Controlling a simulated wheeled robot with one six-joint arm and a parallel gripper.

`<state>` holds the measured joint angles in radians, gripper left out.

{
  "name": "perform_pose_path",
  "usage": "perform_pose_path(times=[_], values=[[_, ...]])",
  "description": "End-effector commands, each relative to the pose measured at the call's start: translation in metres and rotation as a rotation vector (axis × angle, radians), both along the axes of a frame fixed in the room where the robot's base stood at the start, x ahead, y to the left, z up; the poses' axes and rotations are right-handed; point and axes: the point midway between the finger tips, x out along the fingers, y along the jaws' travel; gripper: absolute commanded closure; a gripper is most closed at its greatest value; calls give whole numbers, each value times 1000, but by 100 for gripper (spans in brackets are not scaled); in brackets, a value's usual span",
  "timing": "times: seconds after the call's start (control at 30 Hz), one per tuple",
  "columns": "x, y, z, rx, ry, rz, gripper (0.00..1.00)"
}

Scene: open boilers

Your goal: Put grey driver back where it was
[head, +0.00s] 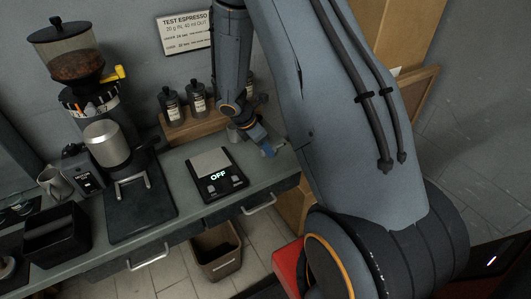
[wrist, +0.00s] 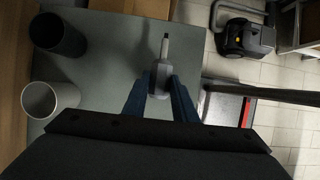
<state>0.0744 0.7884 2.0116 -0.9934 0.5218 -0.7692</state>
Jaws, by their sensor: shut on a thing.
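In the wrist view the grey driver (wrist: 160,72) has its pale handle between the blue fingers of my gripper (wrist: 160,88). Its shaft points away from the gripper and ends in a dark tip. My gripper is shut on the handle, above the grey counter (wrist: 105,80). I cannot tell how high the driver is above it. In the head view my gripper (head: 268,150) is at the right end of the counter (head: 178,162), right of the scale; the driver is hard to make out there.
A dark cup (wrist: 58,35) and a light grey cup (wrist: 48,98) stand left of the driver. The scale (head: 218,174) reads OFF. Several bottles (head: 197,98) stand on a wooden shelf behind. A grinder (head: 75,85) is at far left. A bin (head: 216,248) stands below on the floor.

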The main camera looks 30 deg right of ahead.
Motion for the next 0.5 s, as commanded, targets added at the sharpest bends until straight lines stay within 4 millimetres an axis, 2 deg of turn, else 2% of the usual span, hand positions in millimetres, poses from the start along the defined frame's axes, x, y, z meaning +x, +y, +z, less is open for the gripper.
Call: perform_pose_path(times=[0.2, 0.5], values=[[-1, -1, -24, 0, 3, -1, 100], [-1, -1, -27, 0, 0, -2, 100]])
